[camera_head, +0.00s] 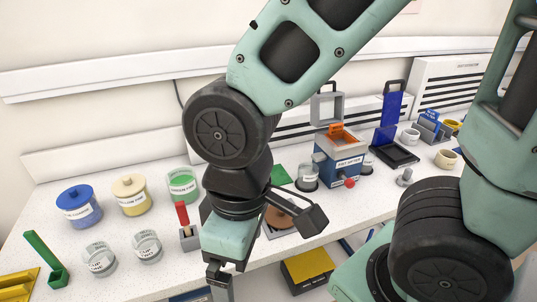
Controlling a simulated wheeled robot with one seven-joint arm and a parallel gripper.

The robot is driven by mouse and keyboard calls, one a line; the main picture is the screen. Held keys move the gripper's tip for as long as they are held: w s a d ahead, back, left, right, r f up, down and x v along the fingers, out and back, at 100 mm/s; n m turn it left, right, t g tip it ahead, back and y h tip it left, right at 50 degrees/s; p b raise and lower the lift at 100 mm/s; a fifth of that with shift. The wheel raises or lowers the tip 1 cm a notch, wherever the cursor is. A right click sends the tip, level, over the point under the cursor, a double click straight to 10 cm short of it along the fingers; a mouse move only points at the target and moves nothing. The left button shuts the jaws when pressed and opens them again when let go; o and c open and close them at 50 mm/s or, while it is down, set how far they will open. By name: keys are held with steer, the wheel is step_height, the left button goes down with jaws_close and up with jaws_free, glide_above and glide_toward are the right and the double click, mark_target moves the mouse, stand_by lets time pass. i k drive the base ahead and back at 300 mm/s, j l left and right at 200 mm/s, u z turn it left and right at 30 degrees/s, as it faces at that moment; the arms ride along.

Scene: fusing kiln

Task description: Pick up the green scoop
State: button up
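The green scoop (45,258) stands at the far left of the white table. Its long handle leans up and to the left, and its small square cup is at the lower right, close to the front edge. My gripper (221,284) hangs in the lower middle of the picture, well to the right of the scoop and apart from it. The bottom of the frame cuts it off, and I cannot tell whether its fingers are open or shut. I see nothing held in it.
Blue (79,207), cream (131,195) and green (184,186) jars stand behind. A yellow tray (18,286) is beside the scoop. A blue machine (340,163) stands right.

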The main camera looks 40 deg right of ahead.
mark_target(58, 279)
steer(key=i+j+u, duration=0.15)
steer(key=u, duration=0.25)
steer(key=i+j+u, duration=0.15)
steer(key=j+u, duration=0.25)
steer(key=i+u, duration=0.2)
steer(key=u, duration=0.2)
